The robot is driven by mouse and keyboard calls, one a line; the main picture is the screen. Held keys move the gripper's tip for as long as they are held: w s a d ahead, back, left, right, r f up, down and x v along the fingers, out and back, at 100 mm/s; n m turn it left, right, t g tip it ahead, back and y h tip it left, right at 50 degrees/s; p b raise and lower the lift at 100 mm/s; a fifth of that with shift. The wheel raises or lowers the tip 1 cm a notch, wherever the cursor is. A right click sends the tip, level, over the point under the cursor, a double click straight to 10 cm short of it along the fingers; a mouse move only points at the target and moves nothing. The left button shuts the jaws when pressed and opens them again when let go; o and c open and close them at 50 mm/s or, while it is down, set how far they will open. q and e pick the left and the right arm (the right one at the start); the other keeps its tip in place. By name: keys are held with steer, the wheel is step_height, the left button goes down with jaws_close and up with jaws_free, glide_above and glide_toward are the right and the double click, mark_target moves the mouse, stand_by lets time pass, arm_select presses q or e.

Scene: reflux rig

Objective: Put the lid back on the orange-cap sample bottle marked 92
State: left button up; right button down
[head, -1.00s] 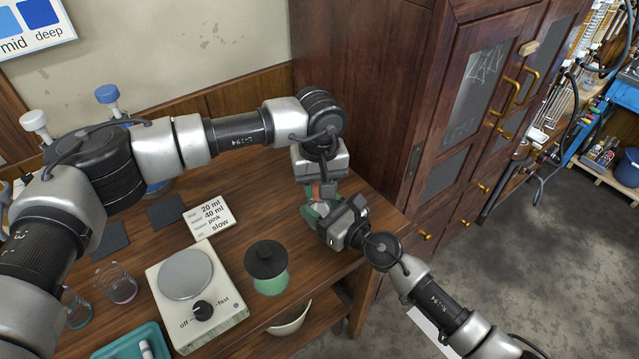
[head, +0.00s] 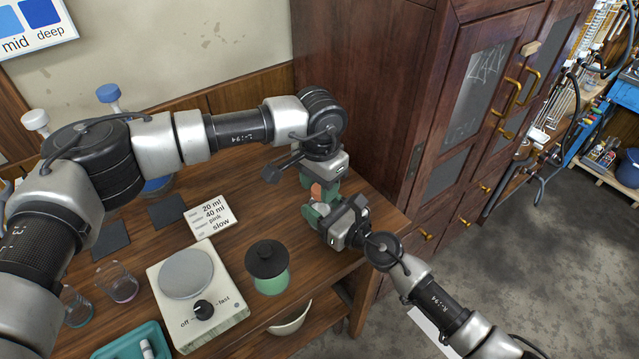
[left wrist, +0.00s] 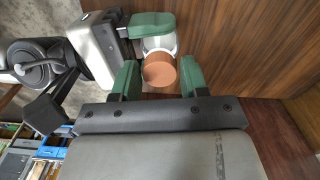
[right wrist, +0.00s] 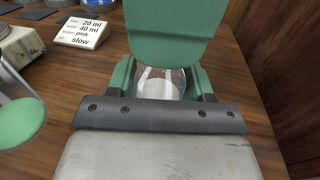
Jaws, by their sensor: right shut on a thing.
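The sample bottle (right wrist: 160,84) is clear glass with something pale inside, held between the green fingers of my right gripper (head: 322,216). Its number does not show. The orange cap (left wrist: 159,70) is at the bottle's mouth in the left wrist view and also shows in the head view (head: 318,192). I cannot tell how firmly it is seated. My left gripper (left wrist: 158,80) is open, with its green fingers on either side of the cap. One of its fingers hides the bottle's top in the right wrist view.
A black-lidded jar with green contents (head: 270,284), a stirrer plate (head: 200,325) and a note card (head: 211,217) are on the wooden bench. Glass beakers (head: 118,283) and a teal tray (head: 125,346) lie left. A wooden cabinet (head: 375,90) stands close behind the grippers.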

arm_select(q)
steer(key=shift+o, duration=1.3)
steer(key=shift+r, duration=0.1)
steer(key=shift+r, duration=2.15)
steer(key=shift+c, duration=0.4)
